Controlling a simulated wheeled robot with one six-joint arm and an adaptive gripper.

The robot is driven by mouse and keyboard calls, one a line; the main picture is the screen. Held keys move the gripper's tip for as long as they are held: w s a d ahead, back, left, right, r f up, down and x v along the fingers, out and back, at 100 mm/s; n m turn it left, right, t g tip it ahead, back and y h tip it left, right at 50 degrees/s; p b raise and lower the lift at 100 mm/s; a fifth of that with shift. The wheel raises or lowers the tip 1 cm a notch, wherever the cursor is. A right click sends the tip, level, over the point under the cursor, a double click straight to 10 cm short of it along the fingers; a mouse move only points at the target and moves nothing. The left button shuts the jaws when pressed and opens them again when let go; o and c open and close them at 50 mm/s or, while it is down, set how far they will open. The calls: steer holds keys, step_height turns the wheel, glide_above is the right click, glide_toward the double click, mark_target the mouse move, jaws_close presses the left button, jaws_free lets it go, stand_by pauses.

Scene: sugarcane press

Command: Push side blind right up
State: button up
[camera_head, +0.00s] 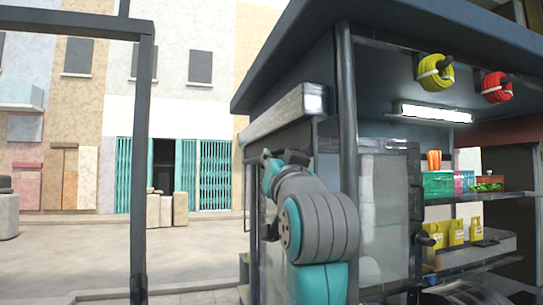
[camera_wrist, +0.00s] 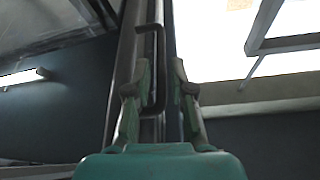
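The stall's near side carries a long pale bar (camera_head: 285,115) under the roof edge, which looks like the side blind or its housing; I cannot tell which. My gripper (camera_wrist: 160,64) shows in the wrist view with its two fingers apart. A dark bent rod like a hook handle (camera_wrist: 161,70) stands between the fingers, in front of a long dark edge. I see no clear contact between the fingers and the rod. In the head view my arm is raised beside the stall's side, below the pale bar, and mostly hides the gripper.
A dark corner post (camera_head: 348,110) stands just right of my arm. The stall's shelves hold baskets and yellow bags (camera_head: 456,232). A lit lamp (camera_head: 432,112) hangs inside. A dark frame (camera_head: 140,170) stands at left, with open pavement beyond.

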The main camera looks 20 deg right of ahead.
steer(key=v, duration=0.8)
